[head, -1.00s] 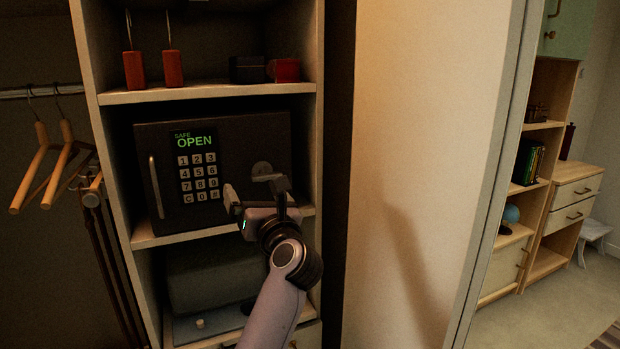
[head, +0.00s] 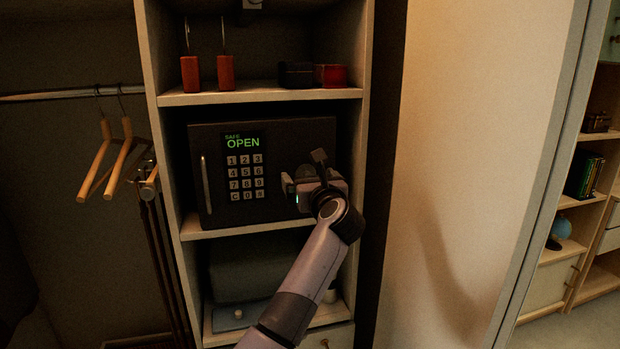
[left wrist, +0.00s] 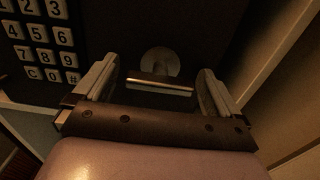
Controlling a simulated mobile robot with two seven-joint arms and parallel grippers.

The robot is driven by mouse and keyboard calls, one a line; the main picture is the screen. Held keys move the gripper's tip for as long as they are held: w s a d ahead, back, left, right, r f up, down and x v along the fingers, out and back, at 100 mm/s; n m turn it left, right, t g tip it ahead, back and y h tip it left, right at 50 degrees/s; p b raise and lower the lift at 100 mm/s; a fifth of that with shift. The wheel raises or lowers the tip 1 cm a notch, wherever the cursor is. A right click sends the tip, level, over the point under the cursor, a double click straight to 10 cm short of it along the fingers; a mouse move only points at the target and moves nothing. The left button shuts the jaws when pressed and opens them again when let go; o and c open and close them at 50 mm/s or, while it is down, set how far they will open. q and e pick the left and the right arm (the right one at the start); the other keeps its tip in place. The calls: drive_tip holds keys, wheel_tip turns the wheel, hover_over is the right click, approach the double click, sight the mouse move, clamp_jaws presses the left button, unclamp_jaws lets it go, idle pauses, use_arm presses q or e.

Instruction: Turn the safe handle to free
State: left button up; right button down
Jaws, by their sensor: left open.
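The dark safe (head: 215,150) sits on the middle shelf of the closet. Its green display reads SAFE OPEN above a keypad (head: 245,177). In the left wrist view, the safe handle (left wrist: 160,84) is a metal bar in front of a round disc (left wrist: 160,62). It lies nearly level in that picture. My left gripper (head: 304,178) is open at the right part of the safe door. In the left wrist view its two fingers (left wrist: 158,88) stand either side of the handle, with gaps visible at both ends. In the head view my gripper hides the handle. My right gripper is not in view.
A vertical bar (head: 206,185) is on the safe door's left side. Red padlocks (head: 190,74) and small boxes (head: 330,75) stand on the shelf above. Wooden hangers (head: 122,155) hang at the left. The closet's right side wall (head: 357,130) is close to my gripper.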

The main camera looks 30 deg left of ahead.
use_arm(q)
drive_tip(key=c, duration=1.1)
drive_tip(key=shift+o, duration=0.2)
drive_tip(key=shift+m, duration=0.3)
drive_tip(key=m, duration=0.3)
drive_tip(key=shift+f, duration=0.1)
drive_tip(key=m, duration=0.9)
drive_tip(key=shift+m, duration=2.1)
